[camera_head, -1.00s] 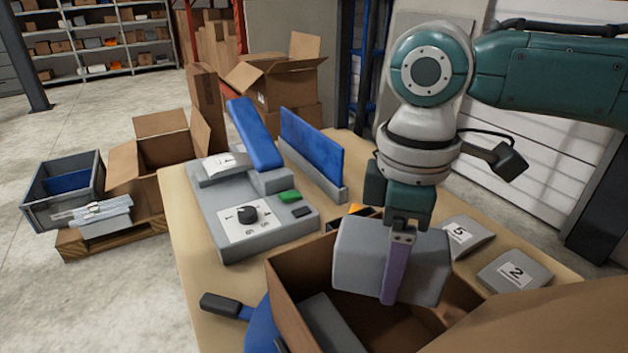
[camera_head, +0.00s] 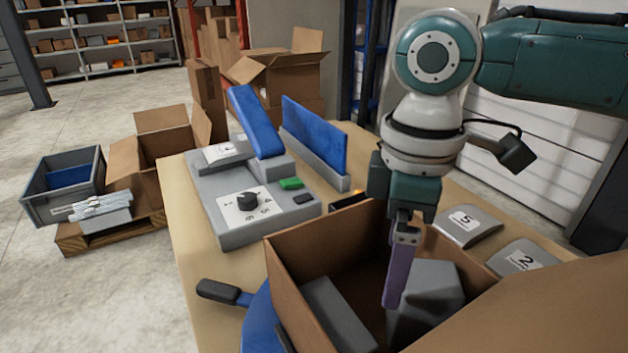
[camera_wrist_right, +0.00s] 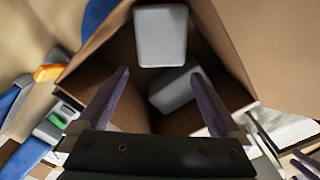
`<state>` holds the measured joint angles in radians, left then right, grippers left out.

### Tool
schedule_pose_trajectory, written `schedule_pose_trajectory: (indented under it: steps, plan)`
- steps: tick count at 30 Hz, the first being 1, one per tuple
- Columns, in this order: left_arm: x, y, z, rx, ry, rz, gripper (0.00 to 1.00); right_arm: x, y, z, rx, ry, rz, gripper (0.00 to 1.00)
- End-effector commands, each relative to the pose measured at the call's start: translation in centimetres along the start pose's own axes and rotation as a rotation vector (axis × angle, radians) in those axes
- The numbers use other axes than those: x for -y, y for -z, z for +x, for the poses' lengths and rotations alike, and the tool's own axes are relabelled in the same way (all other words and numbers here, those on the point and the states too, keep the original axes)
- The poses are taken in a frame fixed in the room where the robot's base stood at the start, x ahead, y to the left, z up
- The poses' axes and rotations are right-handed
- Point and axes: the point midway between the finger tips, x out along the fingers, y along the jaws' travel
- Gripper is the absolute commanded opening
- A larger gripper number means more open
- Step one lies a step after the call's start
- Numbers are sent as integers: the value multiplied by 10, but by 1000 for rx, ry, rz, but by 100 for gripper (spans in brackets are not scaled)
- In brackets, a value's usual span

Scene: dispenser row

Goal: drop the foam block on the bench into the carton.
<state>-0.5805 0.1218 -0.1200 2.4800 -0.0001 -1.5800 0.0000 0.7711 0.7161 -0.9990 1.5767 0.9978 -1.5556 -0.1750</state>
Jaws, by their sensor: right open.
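The grey foam block (camera_head: 428,292) is inside the open brown carton (camera_head: 330,255), tilted, below and beside my right gripper (camera_head: 393,300). The gripper reaches down into the carton with its purple fingers open. The right wrist view shows the fingers (camera_wrist_right: 160,75) wide apart over the carton, with nothing gripped. A second grey block (camera_head: 335,315) lies at the carton's left side. Two grey blocks show in the wrist view; I cannot tell which is which there. The lower part of the foam block is hidden by the carton wall. My left gripper is not seen.
A grey machine (camera_head: 245,205) with a blue arm stands on the bench left of the carton. Grey pads numbered 5 (camera_head: 467,225) and 2 (camera_head: 522,258) lie to the right. A carton flap (camera_head: 540,315) fills the lower right.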

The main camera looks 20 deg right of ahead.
Motion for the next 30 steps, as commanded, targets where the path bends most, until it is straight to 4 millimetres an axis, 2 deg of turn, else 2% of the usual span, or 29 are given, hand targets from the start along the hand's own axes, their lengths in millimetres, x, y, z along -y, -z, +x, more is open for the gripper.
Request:
schedule_pose_trajectory:
  steps: [5,15,18,22,30]
  plan:
    - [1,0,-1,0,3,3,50,0,0,-10,-2,-1,-1,100]
    - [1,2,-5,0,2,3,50,-1,0,-76,-3,-3,-1,100]
    - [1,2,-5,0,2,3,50,0,1,-90,-3,-2,0,100]
    - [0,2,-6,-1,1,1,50,0,0,-98,0,-1,0,100]
    - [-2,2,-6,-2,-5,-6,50,0,0,-100,0,0,0,100]
